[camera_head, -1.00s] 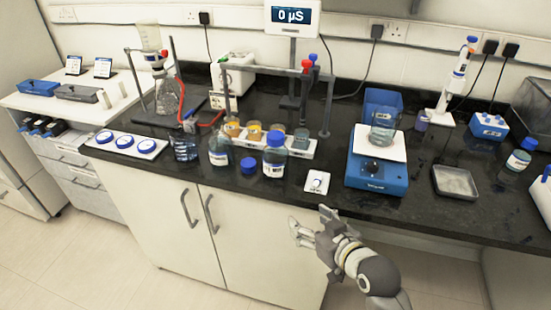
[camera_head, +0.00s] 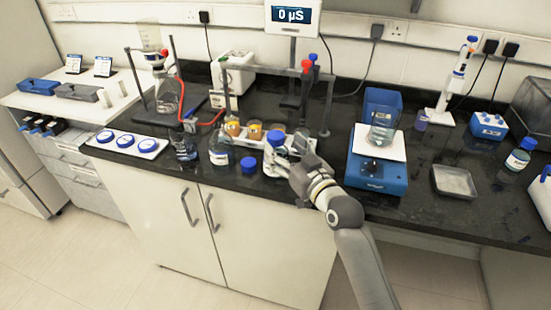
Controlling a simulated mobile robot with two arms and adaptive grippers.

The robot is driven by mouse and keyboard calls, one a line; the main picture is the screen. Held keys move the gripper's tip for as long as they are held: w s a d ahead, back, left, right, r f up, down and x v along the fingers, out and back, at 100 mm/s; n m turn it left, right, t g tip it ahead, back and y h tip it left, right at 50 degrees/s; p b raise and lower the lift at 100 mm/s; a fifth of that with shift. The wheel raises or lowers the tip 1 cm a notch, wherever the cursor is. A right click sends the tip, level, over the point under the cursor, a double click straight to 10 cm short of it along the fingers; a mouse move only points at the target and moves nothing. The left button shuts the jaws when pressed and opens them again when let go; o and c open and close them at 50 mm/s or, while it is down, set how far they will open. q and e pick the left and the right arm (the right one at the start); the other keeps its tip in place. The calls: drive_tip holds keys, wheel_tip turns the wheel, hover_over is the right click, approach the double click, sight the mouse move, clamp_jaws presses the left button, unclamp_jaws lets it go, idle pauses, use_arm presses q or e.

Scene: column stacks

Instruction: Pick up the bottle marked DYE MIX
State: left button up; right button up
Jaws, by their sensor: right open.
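A bottle with a blue screw cap (camera_head: 275,138) stands upright near the front edge of the dark bench, in the middle of the view. Its lower body and label are largely hidden by my right gripper (camera_head: 284,167), so I cannot read the marking now. My right gripper is open, with its fingers at the bottle's front and right side; I cannot tell if they touch it. Its arm comes up from the lower right. My left gripper is not in view.
A loose blue cap (camera_head: 248,165) and an open bottle (camera_head: 219,152) are just left. Behind is a white rack (camera_head: 247,143) with amber jars. Another blue-capped bottle (camera_head: 519,158) is far right.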

sight(280, 143)
drive_tip(key=shift+p+x, duration=0.55)
drive_tip(key=shift+x, duration=2)
drive_tip(key=shift+r, duration=0.1)
clamp_jaws()
